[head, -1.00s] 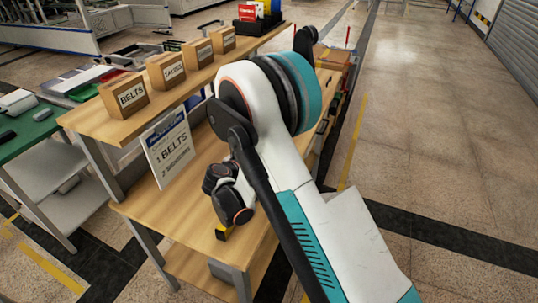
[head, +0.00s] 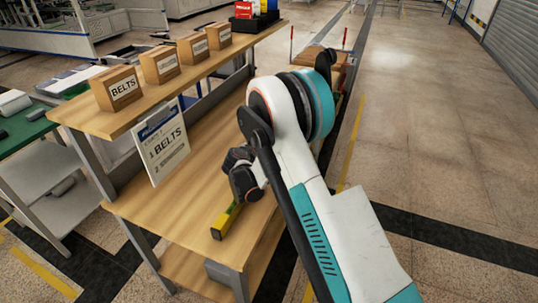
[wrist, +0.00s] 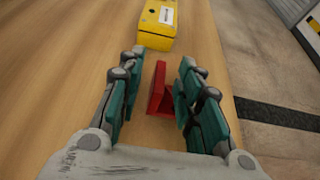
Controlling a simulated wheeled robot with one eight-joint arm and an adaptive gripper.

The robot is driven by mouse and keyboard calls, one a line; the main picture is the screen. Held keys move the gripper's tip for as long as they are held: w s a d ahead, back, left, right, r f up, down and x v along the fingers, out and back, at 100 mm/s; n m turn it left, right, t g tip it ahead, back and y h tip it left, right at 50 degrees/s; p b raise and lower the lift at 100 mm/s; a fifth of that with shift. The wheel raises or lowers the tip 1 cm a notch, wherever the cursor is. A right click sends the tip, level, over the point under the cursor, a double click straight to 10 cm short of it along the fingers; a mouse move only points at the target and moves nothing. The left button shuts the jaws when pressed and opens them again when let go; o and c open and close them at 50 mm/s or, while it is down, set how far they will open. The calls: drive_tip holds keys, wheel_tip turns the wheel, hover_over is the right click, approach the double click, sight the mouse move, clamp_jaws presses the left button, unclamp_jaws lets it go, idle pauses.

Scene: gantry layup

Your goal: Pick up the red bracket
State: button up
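The red bracket (wrist: 158,92) stands on the wooden tabletop in the wrist view. My gripper (wrist: 160,75) is open, with its teal-padded fingers on either side of the bracket. The bracket sits nearer the right finger, which overlaps its right edge; I cannot tell whether they touch. In the head view the bracket is not visible, and my arm hides part of the bench.
A yellow box-like object with a white label (wrist: 157,22) lies just beyond the bracket; a yellow bar (head: 227,220) shows in the head view. The workbench (head: 165,205) has a shelf of labelled boxes (head: 122,88) above. The bench edge is close on the right.

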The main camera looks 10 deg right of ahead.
drive_tip(key=shift+w+d+f, duration=0.1)
drive_tip(key=shift+w, duration=0.05)
drive_tip(key=shift+c, duration=0.4)
clamp_jaws()
